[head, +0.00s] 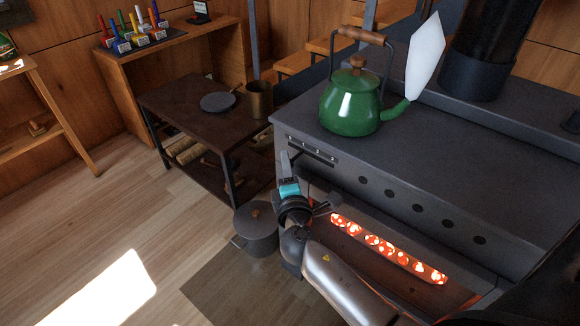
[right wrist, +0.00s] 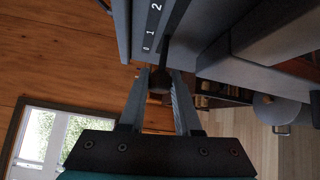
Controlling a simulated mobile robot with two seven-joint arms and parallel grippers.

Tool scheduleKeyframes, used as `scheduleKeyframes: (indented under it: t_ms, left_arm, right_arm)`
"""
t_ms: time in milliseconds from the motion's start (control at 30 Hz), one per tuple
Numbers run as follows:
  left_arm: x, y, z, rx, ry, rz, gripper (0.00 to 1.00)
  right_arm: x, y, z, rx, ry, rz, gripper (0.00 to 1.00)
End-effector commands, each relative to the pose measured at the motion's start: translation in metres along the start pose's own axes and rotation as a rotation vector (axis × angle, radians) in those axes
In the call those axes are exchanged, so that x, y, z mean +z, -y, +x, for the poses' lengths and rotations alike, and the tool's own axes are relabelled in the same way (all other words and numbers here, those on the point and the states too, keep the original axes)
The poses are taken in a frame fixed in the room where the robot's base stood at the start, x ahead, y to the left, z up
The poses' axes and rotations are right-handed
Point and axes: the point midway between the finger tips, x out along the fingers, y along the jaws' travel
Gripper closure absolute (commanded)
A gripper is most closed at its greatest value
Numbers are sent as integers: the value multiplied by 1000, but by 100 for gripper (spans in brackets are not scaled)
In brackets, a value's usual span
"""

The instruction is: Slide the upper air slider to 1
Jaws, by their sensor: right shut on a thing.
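The upper air slider's scale plate (head: 312,150) is on the left part of the dark stove's front, just below its top edge. My right gripper (head: 286,158) is at the left end of this plate. In the right wrist view, the same gripper (right wrist: 160,84) is shut on the slider's dark knob (right wrist: 158,78). The scale beside it reads 2, then 1 (right wrist: 150,30), then a small mark nearer the knob. The knob is on the low side of the 1. The fingers partly hide it, so its exact setting is unclear. My left gripper is not in view.
A green kettle (head: 350,105) stands on the stove top (head: 440,150), with a pale plume at its spout. Glowing coals (head: 385,247) show in the stove's front opening. A lidded pot (head: 257,238) stands on the floor beside my right arm. A low dark table (head: 180,105) is at the left.

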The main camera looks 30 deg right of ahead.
Motion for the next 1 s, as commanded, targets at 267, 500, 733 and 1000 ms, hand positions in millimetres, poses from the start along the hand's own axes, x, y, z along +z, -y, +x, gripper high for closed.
scheduleKeyframes:
  t_ms: [267, 500, 733, 1000]
  left_arm:
    - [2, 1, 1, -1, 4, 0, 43]
    - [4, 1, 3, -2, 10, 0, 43]
    - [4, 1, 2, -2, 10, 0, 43]
    - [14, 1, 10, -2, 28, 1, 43]
  right_arm:
    - [0, -1, 0, 3, -2, -1, 45]
    - [0, 0, 0, 2, -1, -1, 39]
    - [0, 0, -12, 0, -2, -1, 39]
    - [0, 0, -59, -2, -3, 0, 39]
